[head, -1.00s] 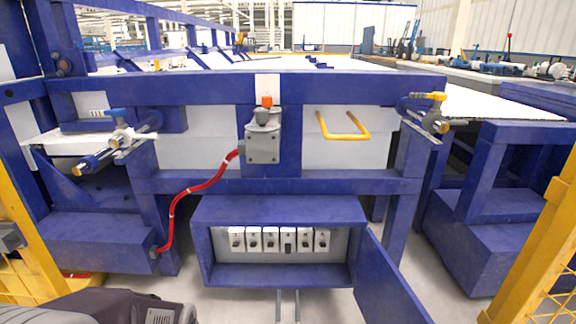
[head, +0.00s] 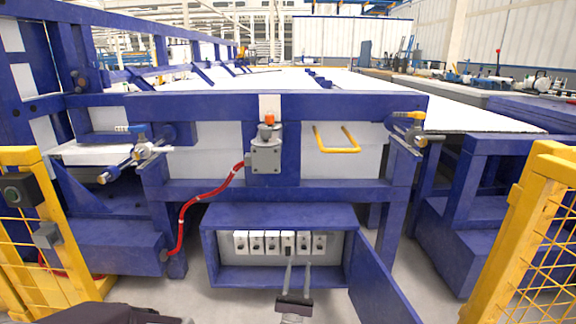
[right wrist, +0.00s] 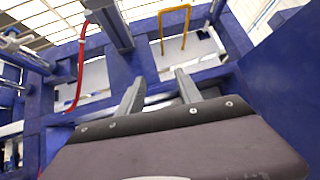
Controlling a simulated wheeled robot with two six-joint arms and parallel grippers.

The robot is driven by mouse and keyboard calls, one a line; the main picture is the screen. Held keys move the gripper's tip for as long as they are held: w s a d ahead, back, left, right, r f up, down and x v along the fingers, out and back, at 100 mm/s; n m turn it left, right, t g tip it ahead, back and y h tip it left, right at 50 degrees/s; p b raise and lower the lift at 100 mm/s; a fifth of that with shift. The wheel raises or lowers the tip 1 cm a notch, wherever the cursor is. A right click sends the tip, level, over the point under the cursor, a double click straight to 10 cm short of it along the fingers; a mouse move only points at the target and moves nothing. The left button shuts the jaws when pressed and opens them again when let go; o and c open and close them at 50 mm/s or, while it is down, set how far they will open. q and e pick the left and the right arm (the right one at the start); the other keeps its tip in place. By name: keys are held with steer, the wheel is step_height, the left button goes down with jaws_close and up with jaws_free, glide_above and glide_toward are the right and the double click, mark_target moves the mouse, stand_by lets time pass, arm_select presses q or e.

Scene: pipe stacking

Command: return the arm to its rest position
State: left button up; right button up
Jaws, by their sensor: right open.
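My right gripper (head: 298,265) shows at the bottom centre of the head view, its two fingers apart with nothing between them. The fingers point up in the picture, in front of the open blue switch box (head: 230,283). In the right wrist view the right gripper (right wrist: 160,80) also has its fingers spread and empty, with blue frame and white panels beyond. My left gripper is not in view.
The switch box holds a row of white switches (head: 272,243); its blue door (head: 380,285) hangs open to the right. A red hose (head: 207,198) and yellow handle (head: 337,150) are on the blue frame. Yellow fences (head: 520,225) stand at both sides.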

steer(key=w+d+r+m+g+h+p, duration=0.1)
steer(key=d+r+m+g+h+p, duration=0.3)
steer(key=d+r, duration=0.45)
steer(key=w+d+r+m+g+h+p, duration=0.1)
steer(key=d+r+m+g+h, duration=0.35)
steer(key=r, duration=0.65)
steer(key=w+d+r+m+g+h+p, duration=0.1)
steer(key=d+r+m+g+h+p, duration=0.2)
steer(key=d+r+m+h, duration=0.45)
steer(key=s+d+r+m+g+y+p, duration=0.2)
steer(key=s+d+r+g+y+p, duration=0.3)
steer(key=s+d+g, duration=0.5)
steer(key=s+d+f+m+g+y+p, duration=0.1)
steer(key=s+d+f+m+g+y, duration=0.15)
steer(key=s, duration=0.35)
steer(key=s+d+f+m+g+y+p, duration=0.1)
steer(key=s+f+m+y, duration=0.15)
steer(key=s, duration=0.45)
steer(key=s+a+f+m+y, duration=0.5)
steer(key=s+a+f+y, duration=0.15)
steer(key=a, duration=0.35)
steer(key=s+a+f+m+y, duration=0.4)
steer(key=s+a+f+y, duration=0.15)
steer(key=s+a, duration=0.3)
step_height(320, 180, up, 37)
steer(key=w+p, duration=0.1)
steer(key=p, duration=3.7)
steer(key=shift+w+a, duration=0.3)
steer(key=shift+a, duration=0.15)
